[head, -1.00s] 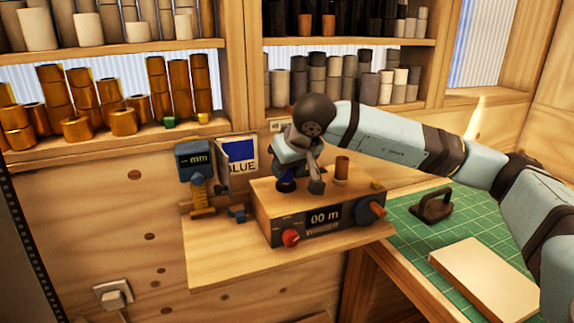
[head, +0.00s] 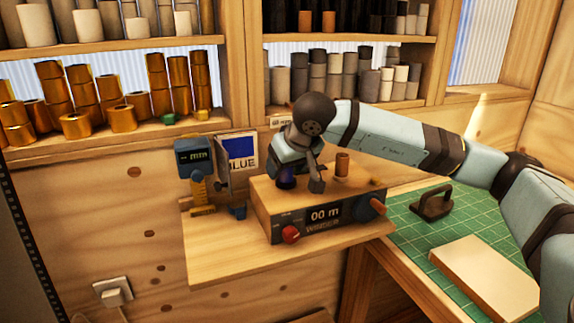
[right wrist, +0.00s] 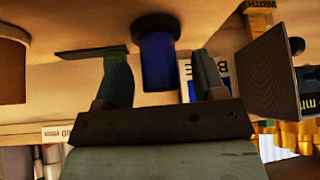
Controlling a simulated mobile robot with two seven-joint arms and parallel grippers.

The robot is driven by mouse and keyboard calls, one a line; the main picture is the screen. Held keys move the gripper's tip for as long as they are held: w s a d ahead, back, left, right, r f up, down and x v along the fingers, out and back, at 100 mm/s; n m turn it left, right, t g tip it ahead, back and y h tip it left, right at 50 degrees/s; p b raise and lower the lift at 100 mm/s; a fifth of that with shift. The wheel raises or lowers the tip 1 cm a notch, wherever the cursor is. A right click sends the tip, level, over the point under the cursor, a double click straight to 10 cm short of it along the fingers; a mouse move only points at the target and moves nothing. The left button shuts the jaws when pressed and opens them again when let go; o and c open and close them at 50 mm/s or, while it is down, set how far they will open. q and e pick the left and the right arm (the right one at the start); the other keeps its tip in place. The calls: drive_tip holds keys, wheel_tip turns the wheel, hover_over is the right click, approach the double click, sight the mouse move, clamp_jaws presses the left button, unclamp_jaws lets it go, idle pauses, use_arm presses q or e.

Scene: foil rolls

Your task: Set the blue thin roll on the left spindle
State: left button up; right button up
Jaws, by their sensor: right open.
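The blue thin roll (head: 287,178) stands upright at the left spindle position on the winder box (head: 262,212), partly hidden by my right gripper (head: 301,178) in the head view. In the right wrist view, which is upside down, the blue roll (right wrist: 158,65) meets a dark round flange (right wrist: 157,22) on the box top. The fingers of my right gripper (right wrist: 158,58) are apart on both sides of the roll, with visible gaps. The left spindle itself is hidden. My left gripper is not in view.
A brown core (head: 342,164) stands on the right of the box top. A gauge marked mm (head: 194,157) and a blue sample card (head: 240,155) stand to the left. Shelves with gold rolls (head: 90,88) are behind. A green mat (head: 400,218) lies to the right.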

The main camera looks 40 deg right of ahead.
drive_tip(key=v, duration=1.4)
drive_tip(key=shift+w, duration=0.1)
drive_tip(key=shift+p, duration=0.3)
